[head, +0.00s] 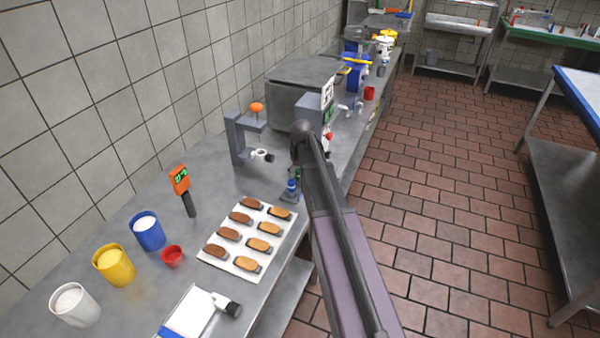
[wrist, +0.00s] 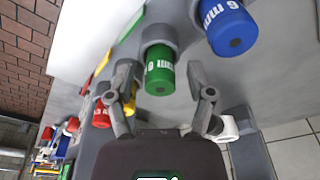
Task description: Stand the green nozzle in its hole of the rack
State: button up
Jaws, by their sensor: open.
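The green nozzle (wrist: 160,76) shows in the wrist view with its end toward me, just beyond and between my fingertips. Its far end meets a grey collar on the grey rack (wrist: 97,150); I cannot tell how deep it sits. A green patch (wrist: 131,24) lies beside that collar. My gripper (wrist: 165,85) is open, with a finger on each side of the nozzle; contact is unclear.
The blue nozzle (wrist: 232,30) stands close by in the rack, with yellow (wrist: 130,101) and red (wrist: 101,115) nozzles on the other side. A tray of pastries (head: 218,250) and an orange-headed thermometer (head: 181,182) are near the rack on the steel counter (head: 115,220).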

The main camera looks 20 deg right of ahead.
jog(key=shift+r, duration=0.15)
notch_tip(320, 180, up, 12)
jog(key=s+p, duration=0.1)
jog(key=p, duration=1.1)
jog(key=shift+s, duration=0.4)
jog(key=s+a+g, duration=0.1)
jog(key=s+a, duration=0.6)
jog(key=s, duration=0.3)
jog(key=s+a, duration=0.8)
jog(key=s, duration=0.2)
jog(key=shift+s+f+g, duration=0.2)
jog(key=shift+s+g, duration=0.2)
jog(key=shift+f+b, duration=0.4)
